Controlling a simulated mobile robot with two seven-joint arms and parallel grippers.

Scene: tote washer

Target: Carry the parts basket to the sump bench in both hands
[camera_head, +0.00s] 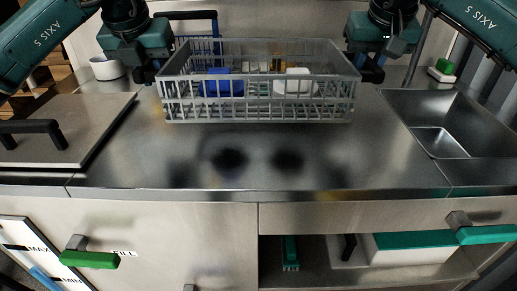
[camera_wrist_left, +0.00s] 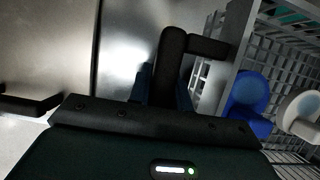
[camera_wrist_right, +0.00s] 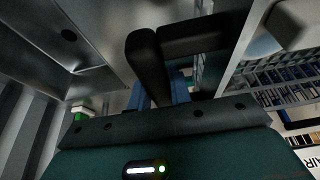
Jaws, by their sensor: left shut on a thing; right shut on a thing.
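The parts basket (camera_head: 260,113) is a grey wire-grid basket over the middle of the steel bench (camera_head: 170,160), looking roughly level. It holds a blue cup-like part (camera_head: 222,86), a white one (camera_head: 296,84) and several small tan pieces. My left gripper (camera_head: 152,74) is shut on the black handle (camera_wrist_left: 173,62) at the basket's left end. My right gripper (camera_head: 372,70) is shut on the black handle (camera_wrist_right: 150,62) at its right end. Whether the basket's underside touches the bench I cannot tell.
A flat lid (camera_head: 95,115) with a black handle lies at left, a sink (camera_head: 440,138) is sunk at right. A white bowl (camera_head: 106,69) and a green-and-white item (camera_head: 442,70) stand at the back. The bench before the basket is clear. Green handles (camera_head: 90,259) stick out from the front.

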